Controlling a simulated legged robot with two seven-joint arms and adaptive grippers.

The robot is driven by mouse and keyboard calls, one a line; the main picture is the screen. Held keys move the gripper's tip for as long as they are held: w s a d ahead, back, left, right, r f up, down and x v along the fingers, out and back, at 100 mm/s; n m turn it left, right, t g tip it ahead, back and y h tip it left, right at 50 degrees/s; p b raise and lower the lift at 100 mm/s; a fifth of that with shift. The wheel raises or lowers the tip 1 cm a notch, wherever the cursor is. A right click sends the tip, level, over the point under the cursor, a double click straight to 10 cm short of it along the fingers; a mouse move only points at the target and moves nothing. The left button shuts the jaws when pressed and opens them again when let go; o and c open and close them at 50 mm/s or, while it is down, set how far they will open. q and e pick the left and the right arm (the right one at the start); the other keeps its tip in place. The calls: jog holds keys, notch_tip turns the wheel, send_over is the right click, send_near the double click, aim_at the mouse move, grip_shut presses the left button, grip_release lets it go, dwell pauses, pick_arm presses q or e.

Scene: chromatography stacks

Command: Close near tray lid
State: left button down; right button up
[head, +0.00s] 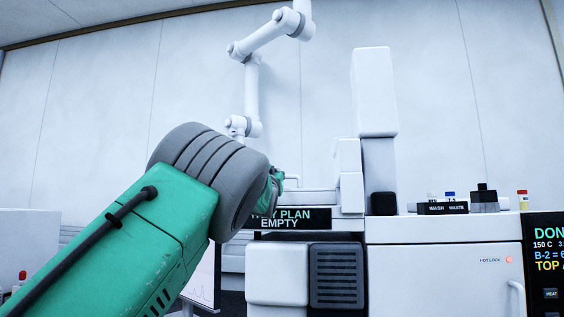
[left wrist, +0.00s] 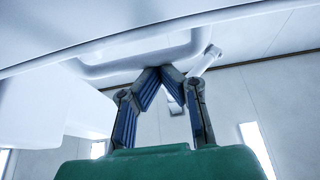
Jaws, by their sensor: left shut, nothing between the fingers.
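My left gripper (left wrist: 160,72) shows in the left wrist view with its blue-padded fingertips together and nothing between them. The tips are at the lower edge of a white panel with a bar-like handle (left wrist: 110,70), which looks like the tray lid; I cannot tell whether they touch it. In the head view my left arm's grey joint hides most of the gripper; only a small green part (head: 278,176) shows beside a thin white bar (head: 292,179) above the sign. The near tray itself is hidden or not distinct. My right gripper is not in view.
A black sign reading "EMPTY" (head: 300,219) is below the bar. A tall white tower (head: 375,95) stands to its right. A white cabinet (head: 445,270) carries small vials and a "WASH WASTE" holder (head: 442,208). A white jointed arm (head: 251,95) hangs behind.

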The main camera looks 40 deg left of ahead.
pick_arm(q)
notch_tip(320, 180, up, 4)
jog(key=p, duration=0.3)
jog(key=f+b+v, duration=0.1)
jog(key=b+v, duration=0.1)
jog(key=v, duration=0.8)
jog(key=shift+f, duration=0.1)
